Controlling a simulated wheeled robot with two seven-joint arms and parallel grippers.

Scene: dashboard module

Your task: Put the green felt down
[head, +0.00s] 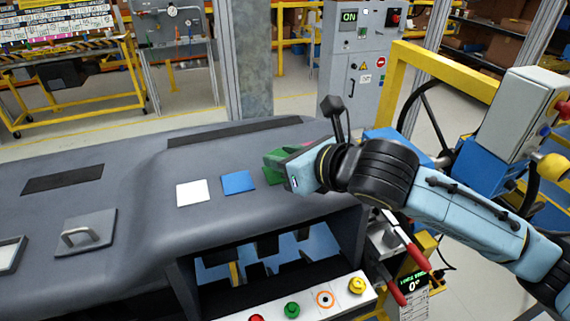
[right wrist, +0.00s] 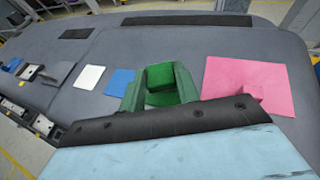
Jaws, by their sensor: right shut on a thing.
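The green felt (head: 272,176) is at the top of the dashboard module (head: 130,190), to the right of the blue felt. My right gripper (head: 274,160) is shut on it from the right; in the right wrist view the green felt (right wrist: 160,84) shows as a bright green block between the jaws. The gripper hides part of the felt. I cannot tell whether its underside touches the dashboard. My left gripper is not in view.
A blue felt (head: 238,182) and a white felt (head: 193,193) lie flat to the left. A pink felt (right wrist: 245,85) with a small raised block lies to the right in the right wrist view. A grey handled plate (head: 86,231) sits farther left. An open bay (head: 270,260) is below.

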